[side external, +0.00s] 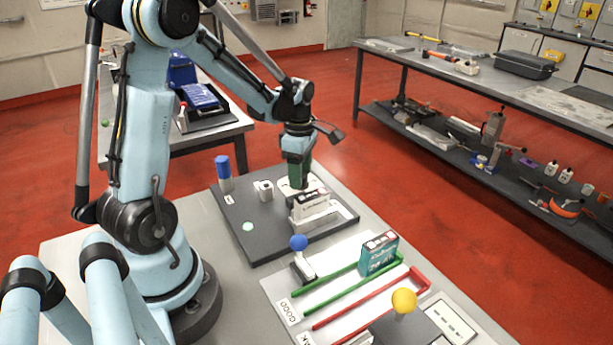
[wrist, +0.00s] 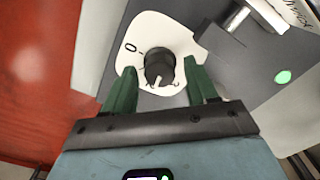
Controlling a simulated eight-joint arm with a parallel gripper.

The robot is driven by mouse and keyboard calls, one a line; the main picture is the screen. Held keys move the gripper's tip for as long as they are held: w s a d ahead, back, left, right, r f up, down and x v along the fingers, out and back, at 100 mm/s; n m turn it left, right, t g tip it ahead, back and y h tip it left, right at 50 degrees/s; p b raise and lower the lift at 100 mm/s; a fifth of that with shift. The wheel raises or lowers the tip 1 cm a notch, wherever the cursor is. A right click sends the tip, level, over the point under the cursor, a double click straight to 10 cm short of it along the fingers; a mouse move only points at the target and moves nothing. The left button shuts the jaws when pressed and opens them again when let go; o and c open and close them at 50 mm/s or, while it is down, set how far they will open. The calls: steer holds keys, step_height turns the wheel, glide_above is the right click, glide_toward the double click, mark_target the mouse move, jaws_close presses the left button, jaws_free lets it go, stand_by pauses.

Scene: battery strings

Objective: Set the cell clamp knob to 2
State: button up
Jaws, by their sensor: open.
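The cell clamp knob (wrist: 158,68) is a dark round knob on a cream dial plate (wrist: 178,38) in the wrist view. A 0 is printed at the plate's upper left; marks near the gripper side of the knob are partly hidden and hard to read. I cannot tell exactly where the knob points. My gripper (wrist: 161,72) is open, with one green finger on each side of the knob and visible gaps. In the side view my gripper (side external: 297,175) points down over the dial plate (side external: 286,188) and hides the knob. A white cell (side external: 312,205) sits beside it in a holder.
The dark board (side external: 275,238) also carries a blue-topped cylinder (side external: 223,170), a small white block (side external: 264,190) and a green disc (side external: 248,227). A blue-ball lever (side external: 299,243), a teal pack (side external: 378,255), green and red rails, and a yellow ball (side external: 404,300) stand in front.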

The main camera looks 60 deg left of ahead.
steer(key=shift+r, duration=1.6)
steer(key=shift+d+r, duration=0.15)
steer(key=s+d+r+m+t, duration=0.2)
steer(key=d+m, duration=0.6)
steer(key=m, duration=0.5)
steer(key=s+d+r+m+t, duration=0.3)
steer(key=d+r+m+t, duration=0.2)
steer(key=m, duration=0.8)
steer(key=d, duration=0.3)
steer(key=shift+d, duration=0.35)
